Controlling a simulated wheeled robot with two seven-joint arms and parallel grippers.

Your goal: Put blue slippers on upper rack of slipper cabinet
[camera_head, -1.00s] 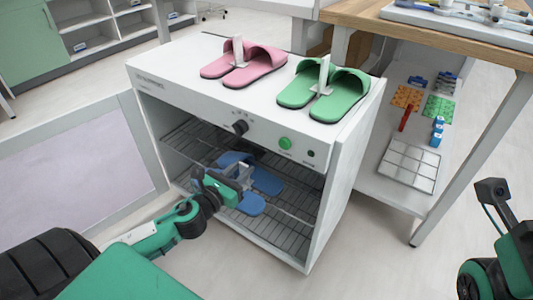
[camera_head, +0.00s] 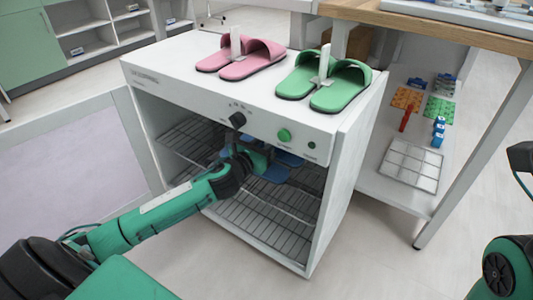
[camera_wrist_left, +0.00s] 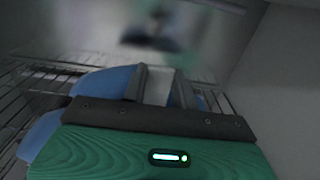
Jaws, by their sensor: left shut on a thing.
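The blue slippers (camera_head: 276,174) are inside the open slipper cabinet (camera_head: 205,80), partly hidden by my left gripper (camera_head: 264,157). The left gripper is shut on the holder of the slippers and reaches in through the cabinet's front. In the left wrist view the blue slippers (camera_wrist_left: 104,80) show on both sides of the fingers (camera_wrist_left: 160,87). The slippers are at about the height of the upper rack (camera_head: 187,137); whether they touch it I cannot tell. Only parts of my right arm show at the right edge; its gripper is out of view.
Pink slippers (camera_head: 252,64) and green slippers (camera_head: 342,84) stand on the cabinet top. The lower rack (camera_head: 265,222) looks empty. The open door (camera_head: 75,160) is at the left. A table with a lower shelf (camera_head: 385,190) stands at the right.

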